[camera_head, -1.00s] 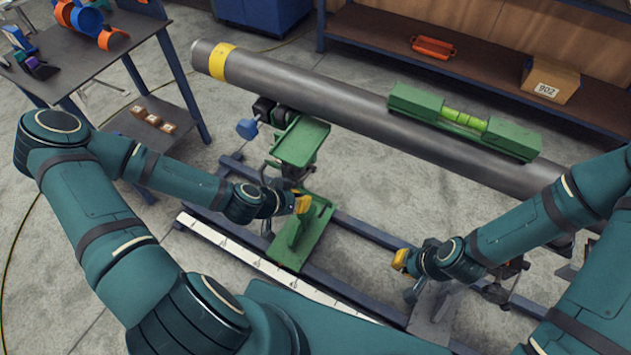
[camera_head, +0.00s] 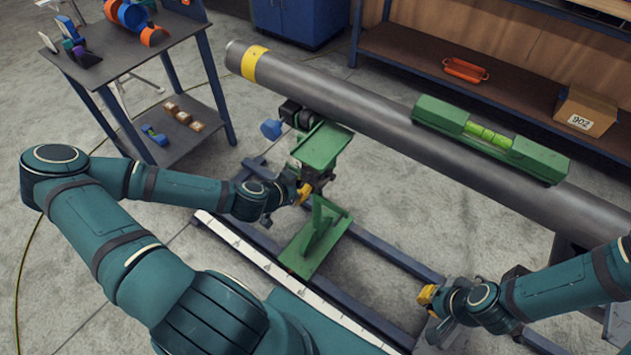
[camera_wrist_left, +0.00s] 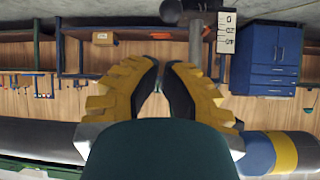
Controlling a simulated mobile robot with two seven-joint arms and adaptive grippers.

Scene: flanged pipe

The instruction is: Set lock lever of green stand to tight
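The green stand (camera_head: 320,146) is under the pipe's left part, with a green plate on top and a green foot (camera_head: 316,240) on the floor rails. A blue paddle-shaped handle (camera_head: 271,129) sticks out at its upper left; I cannot tell whether it is the lock lever. My left gripper (camera_head: 304,192) is just below the green plate, in front of the stand. In the left wrist view its yellow fingers (camera_wrist_left: 161,68) have a narrow empty gap between them. A dark knob (camera_wrist_left: 172,11) and a scale label (camera_wrist_left: 226,32) show beyond. My right gripper (camera_head: 428,297) is low at the right rail; its opening is hidden.
The grey pipe (camera_head: 350,112) runs diagonally, with a yellow band (camera_head: 254,64) and a green level (camera_head: 490,138) on it. A table (camera_head: 125,45) with clamps stands at left. A shelf (camera_head: 500,93) holds an orange tray and a box.

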